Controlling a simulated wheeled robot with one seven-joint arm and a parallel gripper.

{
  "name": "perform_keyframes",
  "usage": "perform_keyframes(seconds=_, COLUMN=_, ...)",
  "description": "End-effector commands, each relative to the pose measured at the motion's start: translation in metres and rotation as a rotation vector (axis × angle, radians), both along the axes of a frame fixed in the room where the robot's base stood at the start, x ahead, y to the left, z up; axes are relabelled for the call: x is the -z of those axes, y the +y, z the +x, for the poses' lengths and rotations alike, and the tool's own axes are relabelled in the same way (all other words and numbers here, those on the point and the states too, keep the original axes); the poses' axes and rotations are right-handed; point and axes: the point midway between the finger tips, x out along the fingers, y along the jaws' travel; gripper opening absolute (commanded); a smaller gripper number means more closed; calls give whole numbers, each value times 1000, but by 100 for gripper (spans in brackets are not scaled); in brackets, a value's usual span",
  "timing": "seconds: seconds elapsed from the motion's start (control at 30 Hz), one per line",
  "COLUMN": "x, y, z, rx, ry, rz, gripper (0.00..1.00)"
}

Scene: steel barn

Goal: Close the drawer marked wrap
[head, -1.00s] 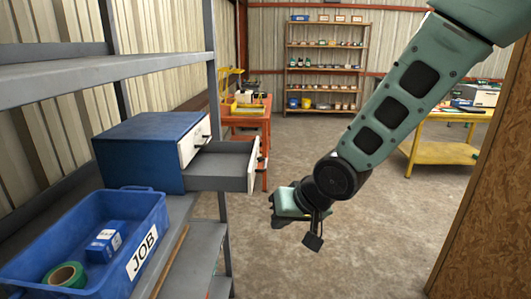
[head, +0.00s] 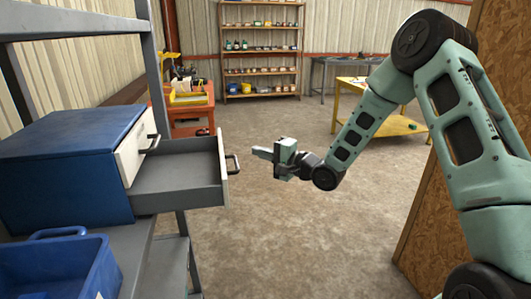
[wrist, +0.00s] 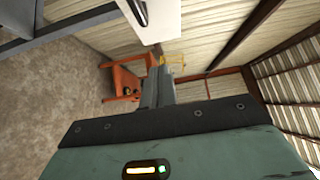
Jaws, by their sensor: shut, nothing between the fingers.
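A blue drawer cabinet (head: 60,160) stands on the grey shelf at left. One drawer (head: 180,183) is pulled well out, its grey inside empty where it shows. Its white front with a dark handle (head: 235,164) faces right. Another white front (head: 130,155) beside it sits flush with the cabinet. No wrap label can be read. My gripper (head: 260,153) is shut and empty, right of the open drawer's handle and apart from it, fingers pointing left. In the wrist view, the shut fingers (wrist: 157,88) are below a white drawer front (wrist: 160,18).
A blue bin (head: 60,275) sits on the shelf in front of the cabinet. A grey shelf post (head: 155,70) rises behind the drawers. An orange bench (head: 190,110) stands beyond. A board panel (head: 430,210) borders the right. Open floor lies between.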

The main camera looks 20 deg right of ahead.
Motion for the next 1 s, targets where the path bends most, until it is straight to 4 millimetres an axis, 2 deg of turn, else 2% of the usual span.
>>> perform_keyframes(seconds=0.1, x=-2, y=16, z=22, rx=-3, ry=-1, rz=-1, gripper=0)
perform_keyframes(seconds=0.27, x=-2, y=34, z=46, rx=-3, ry=-1, rz=-1, gripper=0)
perform_keyframes(seconds=0.4, x=-2, y=55, z=48, rx=-3, ry=1, rz=-1, gripper=0)
perform_keyframes(seconds=0.5, x=-2, y=63, z=50, rx=-1, ry=0, rz=-1, gripper=0)
perform_keyframes(seconds=1.0, x=0, y=69, z=51, rx=0, ry=-1, rz=-1, gripper=0)
